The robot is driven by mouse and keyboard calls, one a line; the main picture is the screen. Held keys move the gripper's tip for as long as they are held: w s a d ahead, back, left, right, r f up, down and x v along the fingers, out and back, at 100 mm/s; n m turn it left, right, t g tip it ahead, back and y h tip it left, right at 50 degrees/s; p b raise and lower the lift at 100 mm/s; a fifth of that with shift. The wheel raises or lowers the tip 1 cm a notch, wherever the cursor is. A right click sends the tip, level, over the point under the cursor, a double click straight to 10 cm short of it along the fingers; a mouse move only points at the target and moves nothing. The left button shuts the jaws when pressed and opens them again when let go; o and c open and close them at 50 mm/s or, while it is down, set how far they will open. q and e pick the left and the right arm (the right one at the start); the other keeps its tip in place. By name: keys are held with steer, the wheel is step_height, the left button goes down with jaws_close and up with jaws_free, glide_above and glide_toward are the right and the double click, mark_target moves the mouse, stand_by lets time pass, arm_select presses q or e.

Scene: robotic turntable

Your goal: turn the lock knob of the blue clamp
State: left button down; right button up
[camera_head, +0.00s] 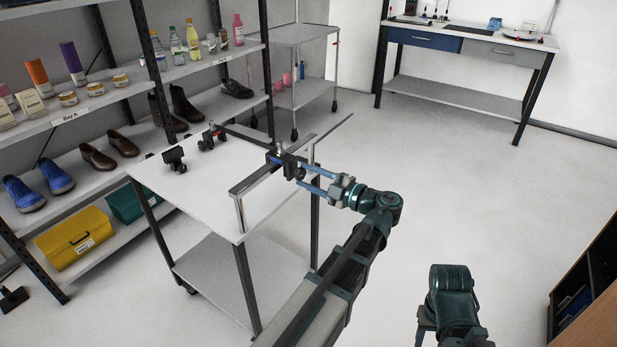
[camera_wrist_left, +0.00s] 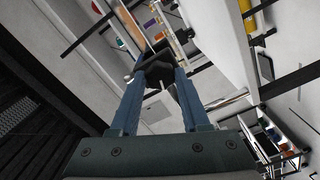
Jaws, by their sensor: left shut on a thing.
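The blue clamp (camera_head: 277,159) is a dark block with a blue part. It sits on a metal rail at the right edge of the white table. My left gripper (camera_head: 299,174) reaches it from the right, with its two blue fingers shut on a dark part on its near side, seemingly the lock knob. In the left wrist view the same dark part (camera_wrist_left: 157,72) lies between the fingertips (camera_wrist_left: 157,78); the fingers hide some of it, and I cannot tell how far it is turned. My right gripper (camera_head: 425,325) is low in the head view, partly hidden, its fingers unclear.
The white table (camera_head: 190,190) also bears a dark clamp (camera_head: 174,159) and another with a red part (camera_head: 208,138). A shelf rack (camera_head: 95,107) with shoes, bottles and boxes stands close on the left. A grey cart (camera_head: 300,98) is behind.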

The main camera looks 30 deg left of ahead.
arm_select(q)
steer(key=shift+n, duration=0.5)
stand_by(0.3)
steer(key=shift+c, duration=1.9)
jaws_free()
